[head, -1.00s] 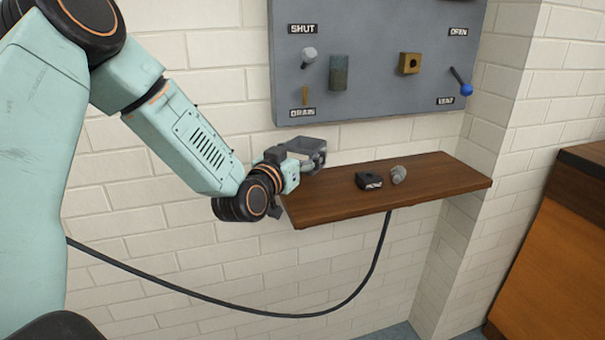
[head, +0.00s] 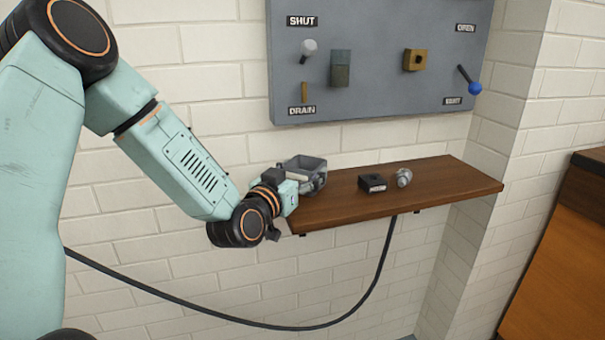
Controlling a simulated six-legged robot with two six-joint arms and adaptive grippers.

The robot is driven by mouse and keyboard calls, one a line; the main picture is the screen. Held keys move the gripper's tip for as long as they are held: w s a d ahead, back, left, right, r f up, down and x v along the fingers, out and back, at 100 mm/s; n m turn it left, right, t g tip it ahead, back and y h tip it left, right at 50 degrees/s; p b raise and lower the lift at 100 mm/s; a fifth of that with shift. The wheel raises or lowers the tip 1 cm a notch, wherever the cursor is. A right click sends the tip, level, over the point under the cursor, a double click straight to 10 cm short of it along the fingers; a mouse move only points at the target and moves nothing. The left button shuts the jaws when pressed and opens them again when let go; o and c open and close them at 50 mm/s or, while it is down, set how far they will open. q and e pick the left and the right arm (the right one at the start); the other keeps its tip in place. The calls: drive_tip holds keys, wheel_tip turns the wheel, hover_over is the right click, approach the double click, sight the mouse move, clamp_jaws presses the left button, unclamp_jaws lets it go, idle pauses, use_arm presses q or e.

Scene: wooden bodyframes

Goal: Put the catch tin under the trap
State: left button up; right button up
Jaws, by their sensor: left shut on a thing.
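The catch tin looks to be the grey open-topped square container (head: 308,164) at the left end of the wooden shelf. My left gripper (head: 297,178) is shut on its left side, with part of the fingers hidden. The tin is at or just above the shelf top; I cannot tell whether it touches. Above it, on the grey wall panel, are a rounded grey knob (head: 309,47) and a short brass piece (head: 304,91) over the DRAIN label (head: 302,110). Which fitting is the trap is not clear. My right gripper is not in view.
The wooden shelf (head: 440,183) also bears a black block (head: 372,183) and a grey round fitting (head: 404,177). The panel (head: 375,95) carries a grey-green block (head: 340,68), a brass block (head: 414,60) and a blue-knobbed lever (head: 474,88). A black hose (head: 240,320) hangs below.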

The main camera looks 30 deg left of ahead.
use_arm(q)
drive_tip(key=shift+r, duration=0.2)
drive_tip(key=shift+f, duration=0.25)
drive_tip(key=o, duration=1.5)
drive_tip(key=shift+f, duration=0.1)
drive_tip(key=o, duration=0.3)
drive_tip(key=shift+s, duration=0.15)
drive_tip(key=shift+o, duration=0.2)
